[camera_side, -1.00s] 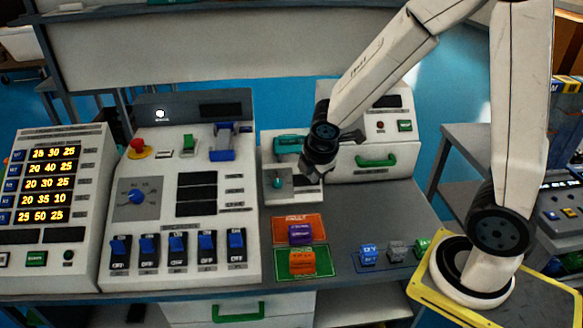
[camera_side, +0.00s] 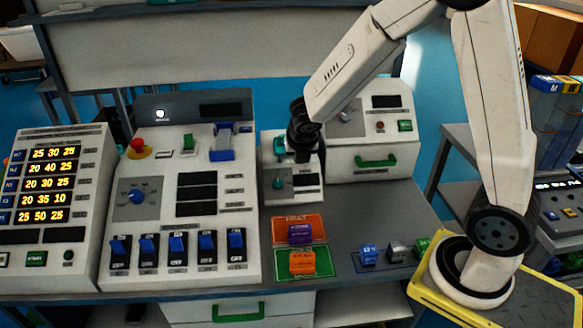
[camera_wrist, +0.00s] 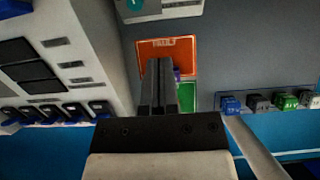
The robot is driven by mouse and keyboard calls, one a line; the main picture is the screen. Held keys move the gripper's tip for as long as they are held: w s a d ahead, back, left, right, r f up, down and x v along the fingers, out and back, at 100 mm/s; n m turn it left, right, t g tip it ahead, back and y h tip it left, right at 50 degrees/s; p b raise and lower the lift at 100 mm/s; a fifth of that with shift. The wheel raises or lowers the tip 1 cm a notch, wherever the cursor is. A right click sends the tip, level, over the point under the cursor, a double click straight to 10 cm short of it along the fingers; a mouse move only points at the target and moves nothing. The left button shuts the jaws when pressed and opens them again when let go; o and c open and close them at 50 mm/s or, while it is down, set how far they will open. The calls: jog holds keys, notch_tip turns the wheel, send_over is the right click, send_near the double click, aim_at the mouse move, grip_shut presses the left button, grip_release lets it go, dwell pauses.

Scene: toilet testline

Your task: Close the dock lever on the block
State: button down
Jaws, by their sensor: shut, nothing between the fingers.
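My gripper (camera_side: 303,152) points down over the right part of a small white unit (camera_side: 309,194) between the large control panel and the drawer box. In the wrist view the two dark fingers (camera_wrist: 158,86) are together, with nothing held. A teal handle-like part (camera_side: 278,147) shows on the unit, just left of my gripper, which hides part of it. A round teal knob (camera_side: 278,183) sits on the unit's front; it also shows at the top of the wrist view (camera_wrist: 135,4). I cannot tell which part is the dock lever, its position, or whether a block lies under it.
A purple block (camera_side: 299,234) sits on an orange mat (camera_side: 284,224), an orange block (camera_side: 301,263) on a green mat (camera_side: 284,269). Blue (camera_side: 368,254), grey (camera_side: 397,251) and green (camera_side: 421,247) blocks stand to the right. The control panel (camera_side: 150,230) rises at left; grey table is bare behind the blocks.

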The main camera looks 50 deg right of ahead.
jog(key=shift+f, duration=0.1)
jog(key=shift+x, duration=5)
jog(key=shift+w+d+r, duration=0.3)
jog(key=shift+r, duration=0.25)
jog(key=shift+w+d+r, duration=0.3)
jog(key=shift+r, duration=0.25)
jog(key=shift+w+d+r, duration=0.25)
jog(key=shift+r, duration=0.3)
